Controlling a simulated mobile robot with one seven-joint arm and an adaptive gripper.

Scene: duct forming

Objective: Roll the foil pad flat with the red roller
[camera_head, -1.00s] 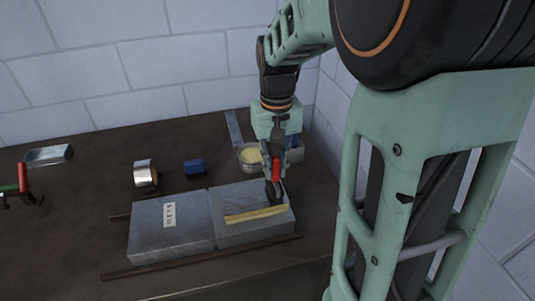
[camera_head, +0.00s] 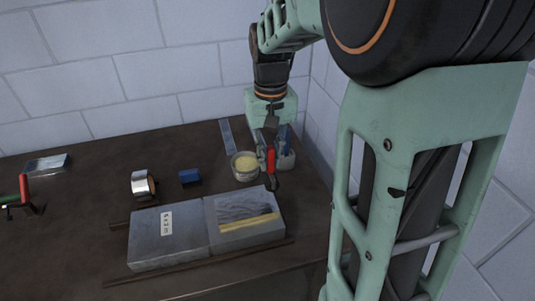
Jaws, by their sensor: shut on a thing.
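The red roller (camera_head: 271,160), a red handle with a dark lower end, hangs upright below my gripper (camera_head: 268,140). My gripper is shut on it; the fingers are small and partly hidden. The roller is beyond the right grey block (camera_head: 270,233), above the back of the table and apart from the block. The foil pad (camera_head: 240,208) looks like a dark grey, wrinkled patch on top of that block. A yellow strip (camera_head: 248,222) lies along its front.
A grey block with a white label (camera_head: 150,240) adjoins on the left. A tub of yellowish stuff (camera_head: 245,168) stands close left of the roller. A blue block (camera_head: 190,176), a silver tape roll (camera_head: 142,183) and a red-green tool (camera_head: 22,190) lie farther left. The wall is close behind.

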